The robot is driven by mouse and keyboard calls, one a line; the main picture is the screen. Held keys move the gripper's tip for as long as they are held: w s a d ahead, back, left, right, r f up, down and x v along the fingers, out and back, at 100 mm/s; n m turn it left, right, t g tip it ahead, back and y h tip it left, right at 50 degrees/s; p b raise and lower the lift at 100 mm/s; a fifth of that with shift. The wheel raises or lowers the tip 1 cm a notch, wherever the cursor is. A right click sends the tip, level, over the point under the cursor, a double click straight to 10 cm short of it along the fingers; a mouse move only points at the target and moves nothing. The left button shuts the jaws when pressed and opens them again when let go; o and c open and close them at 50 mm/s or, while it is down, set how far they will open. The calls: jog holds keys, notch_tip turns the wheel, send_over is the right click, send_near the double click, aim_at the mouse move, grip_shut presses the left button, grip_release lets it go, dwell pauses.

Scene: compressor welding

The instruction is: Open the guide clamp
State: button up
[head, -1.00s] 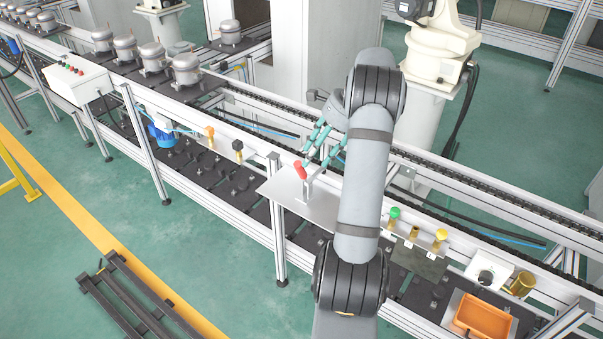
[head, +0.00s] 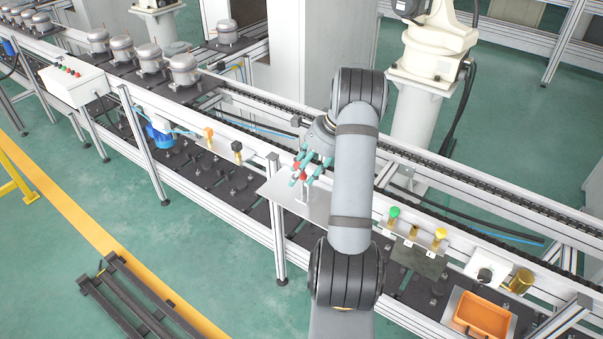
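The guide clamp is a small metal toggle with a red handle (head: 303,177) on a pale plate (head: 319,210) at the front of the line. The handle shows only in small red patches between the teal fingers. My gripper (head: 301,173) comes down over it from the upper right, with its fingers at and around the handle. I cannot tell whether they touch or grip it. The clamp's metal base shows just below the fingers, and my arm hides the area to the right.
Left of the plate are a black knob (head: 237,146) and an orange knob (head: 208,133) on the rail. Green (head: 394,212) and yellow (head: 440,233) buttons, a dial box (head: 486,270) and an orange bin (head: 484,317) stand to the right. A white robot (head: 432,60) is behind.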

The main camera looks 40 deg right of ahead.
jog(key=c, duration=1)
grip_shut()
